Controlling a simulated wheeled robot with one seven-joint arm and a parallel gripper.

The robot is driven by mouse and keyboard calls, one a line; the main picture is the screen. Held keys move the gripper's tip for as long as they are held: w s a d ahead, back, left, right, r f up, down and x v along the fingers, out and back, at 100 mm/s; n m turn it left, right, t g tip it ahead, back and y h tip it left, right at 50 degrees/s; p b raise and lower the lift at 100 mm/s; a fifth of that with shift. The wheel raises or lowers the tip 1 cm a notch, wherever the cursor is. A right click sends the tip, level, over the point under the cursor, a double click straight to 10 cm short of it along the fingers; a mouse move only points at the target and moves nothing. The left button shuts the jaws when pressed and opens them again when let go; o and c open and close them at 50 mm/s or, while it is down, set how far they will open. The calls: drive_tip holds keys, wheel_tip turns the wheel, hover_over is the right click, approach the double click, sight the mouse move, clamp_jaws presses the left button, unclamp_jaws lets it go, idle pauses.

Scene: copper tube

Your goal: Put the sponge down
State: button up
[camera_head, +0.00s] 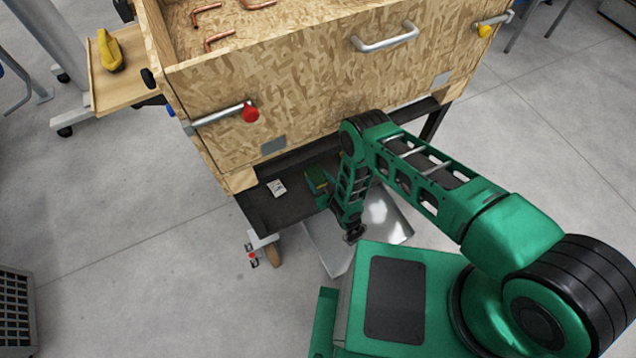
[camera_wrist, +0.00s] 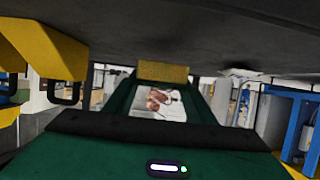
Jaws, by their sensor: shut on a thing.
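The sponge (camera_wrist: 163,72) shows as a yellow-brown block between the green fingers of my gripper (camera_wrist: 163,82) in the wrist view. My gripper (camera_head: 319,186) is shut on it. In the head view the gripper is low under the wooden box, over the dark lower shelf (camera_head: 262,212). The sponge is hard to make out there. In the wrist view a dark surface hangs close above the gripper. I cannot tell whether the sponge touches the shelf.
A white card (camera_head: 277,188) lies on the shelf, left of my gripper. The wooden box (camera_head: 300,85) with copper tubes (camera_head: 222,40) stands above, with handles on its front. A shiny metal sheet (camera_head: 390,222) is below my arm. A yellow object (camera_head: 109,50) rests on a side board.

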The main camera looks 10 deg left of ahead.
sight(321, 186)
drive_tip(key=shift+f, duration=1.4)
drive_tip(key=shift+f, duration=0.1)
drive_tip(key=o, duration=1.1)
drive_tip(key=v, duration=1.2)
drive_tip(key=shift+d, duration=0.1)
